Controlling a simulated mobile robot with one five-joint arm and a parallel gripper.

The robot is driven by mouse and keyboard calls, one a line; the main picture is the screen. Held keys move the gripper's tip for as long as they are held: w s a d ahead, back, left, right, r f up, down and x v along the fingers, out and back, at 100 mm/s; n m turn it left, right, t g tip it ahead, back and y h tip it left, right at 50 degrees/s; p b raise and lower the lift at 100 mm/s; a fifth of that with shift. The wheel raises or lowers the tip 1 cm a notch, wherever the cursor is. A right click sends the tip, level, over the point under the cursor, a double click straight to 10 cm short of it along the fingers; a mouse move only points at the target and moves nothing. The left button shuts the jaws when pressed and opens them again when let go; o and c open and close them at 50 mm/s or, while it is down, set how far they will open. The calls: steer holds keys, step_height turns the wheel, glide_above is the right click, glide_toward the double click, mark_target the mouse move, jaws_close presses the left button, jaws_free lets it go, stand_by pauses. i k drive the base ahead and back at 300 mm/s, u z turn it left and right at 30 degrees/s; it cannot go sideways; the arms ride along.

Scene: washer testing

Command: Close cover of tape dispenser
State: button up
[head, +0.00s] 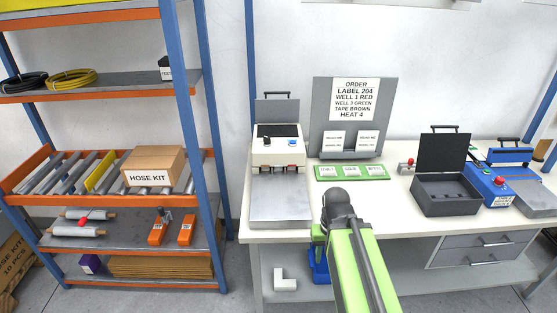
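No label in view names a tape dispenser, so I cannot tell for certain which machine it is. A cream machine (278,158) with a black panel, small buttons and a grey front plate stands at the left of the bench. A grey cover (277,111) with a black handle stands upright at its back. Further right, a dark box (446,196) has its handled lid (442,153) raised. My green arm rises from the bottom centre to a dark joint in front of the bench, between these two. No gripper fingers show.
The white bench (395,213) has free room at its front. A grey sign board (352,115) and a green card strip (351,171) stand behind my arm. A blue machine (490,185) is at the right. An orange and blue shelf rack (140,85) stands at the left.

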mark_target(275, 110)
steer(key=z, duration=0.1)
steer(key=k, duration=0.15)
steer(key=u, duration=3.9)
steer(key=k, duration=0.85)
steer(key=z, duration=2.3)
steer(key=i, duration=0.35)
steer(key=u, duration=0.3)
